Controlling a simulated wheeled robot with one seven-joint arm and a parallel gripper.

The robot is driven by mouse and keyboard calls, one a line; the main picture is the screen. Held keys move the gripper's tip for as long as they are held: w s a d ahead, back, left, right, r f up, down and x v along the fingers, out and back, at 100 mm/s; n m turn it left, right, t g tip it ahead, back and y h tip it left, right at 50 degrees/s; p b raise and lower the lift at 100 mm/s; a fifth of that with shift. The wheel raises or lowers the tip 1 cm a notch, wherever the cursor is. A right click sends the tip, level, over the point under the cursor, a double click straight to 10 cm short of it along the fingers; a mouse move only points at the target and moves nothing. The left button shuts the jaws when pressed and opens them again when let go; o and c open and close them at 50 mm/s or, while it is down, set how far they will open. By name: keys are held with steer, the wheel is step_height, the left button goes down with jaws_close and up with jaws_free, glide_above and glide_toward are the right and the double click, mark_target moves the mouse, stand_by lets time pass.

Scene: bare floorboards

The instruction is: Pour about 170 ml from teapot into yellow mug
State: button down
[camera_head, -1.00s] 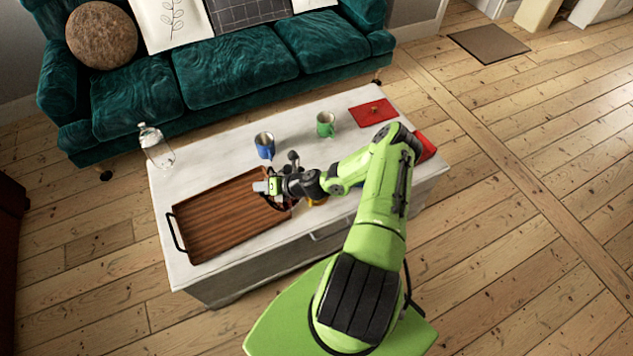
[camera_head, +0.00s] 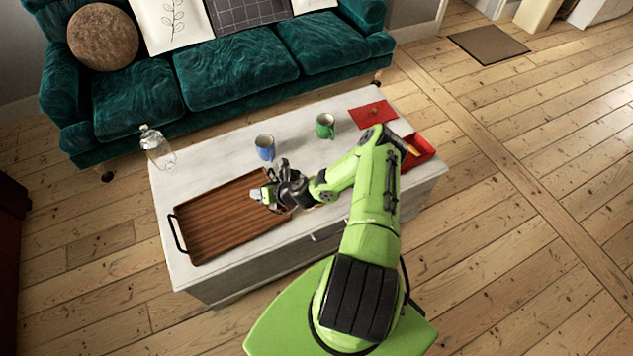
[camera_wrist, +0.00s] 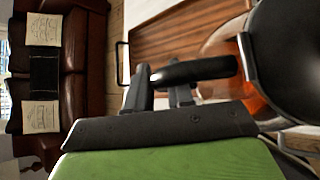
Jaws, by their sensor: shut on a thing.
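In the wrist view the teapot (camera_wrist: 229,52) has a clear body with amber liquid, a large black lid (camera_wrist: 290,60) and a black handle (camera_wrist: 200,70). My gripper (camera_wrist: 162,95) is shut on that handle. The teapot stands out against the wooden tray behind it; I cannot tell its exact height. In the head view my gripper (camera_head: 264,194) is over the right end of the tray, and the teapot is not clearly distinguishable there. The yellow mug is not clearly visible now; my arm covers the table area right of the tray.
The wooden tray (camera_head: 215,222) lies on the white table's left. A red lid (camera_head: 372,114) and an open red box (camera_head: 424,153) are at right. A green sofa (camera_head: 235,72) stands behind.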

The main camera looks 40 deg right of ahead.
steer(key=a+f+n+g+h+p, duration=0.1)
steer(key=a+f+n+h+p, duration=0.2)
steer(key=a+f+h+p, duration=0.1)
steer(key=shift+w+a+f+h, duration=0.4)
steer(key=shift+a+f+h, duration=0.45)
steer(key=shift+f, duration=0.85)
